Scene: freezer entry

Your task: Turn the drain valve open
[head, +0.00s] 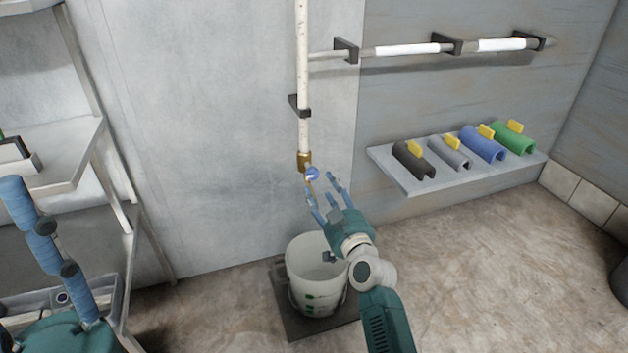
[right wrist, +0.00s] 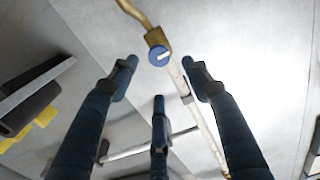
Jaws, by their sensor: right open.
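The drain valve is a brass fitting (head: 304,159) with a round blue knob (head: 312,173), at the lower end of a white vertical pipe on the wall. In the right wrist view, the blue knob (right wrist: 159,56) carries a white bar mark and lies ahead of the fingertips. My right gripper (head: 322,190) is open and empty, its fingers spread just below the knob. In the right wrist view the fingers appear clear of it. My left gripper (head: 45,250) is partly in view at the left edge, near the shelving; its jaw state is unclear.
A white bucket (head: 306,265) stands on a dark mat (head: 283,300) below the valve. A wall shelf (head: 400,176) at right holds black, grey, blue and green half-sleeves with yellow tabs. A bracketed horizontal pipe (head: 410,49) runs above it. Metal shelving (head: 75,150) stands at left.

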